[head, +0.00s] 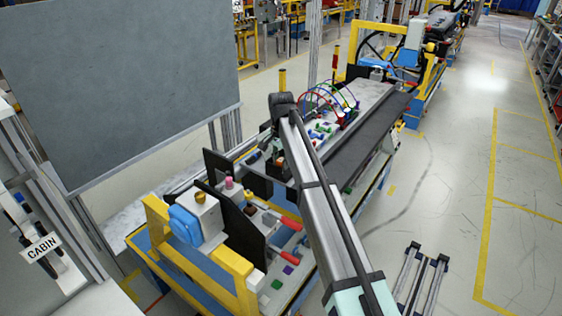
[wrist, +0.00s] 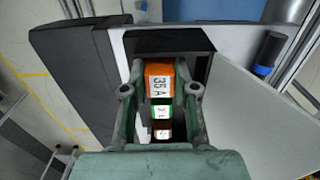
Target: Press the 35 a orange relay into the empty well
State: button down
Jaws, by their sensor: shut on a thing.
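The orange relay (wrist: 160,82), marked "35 A" on its white label, is between the fingers of my gripper (wrist: 161,92) in the wrist view. My gripper is shut on it. A green-and-white relay (wrist: 161,112) and a red-brown one (wrist: 162,132) show in line below it in the picture. A black housing (wrist: 170,42) with a dark gap lies just beyond the orange relay. I cannot make out the empty well or tell whether the relay touches it. In the head view my gripper (head: 277,152) is over the middle of the bench, partly hidden by my arm.
In the head view, black upright panels (head: 252,232), red-handled tools (head: 292,227) and coloured wire arches (head: 330,98) crowd the bench. The floor on the right (head: 450,180) is mostly clear.

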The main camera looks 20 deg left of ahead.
aim_at(281, 160)
jog(key=shift+f, duration=0.75)
jog(key=c, duration=0.8)
grip_release()
notch_tip(281, 160, up, 12)
dwell(0.4)
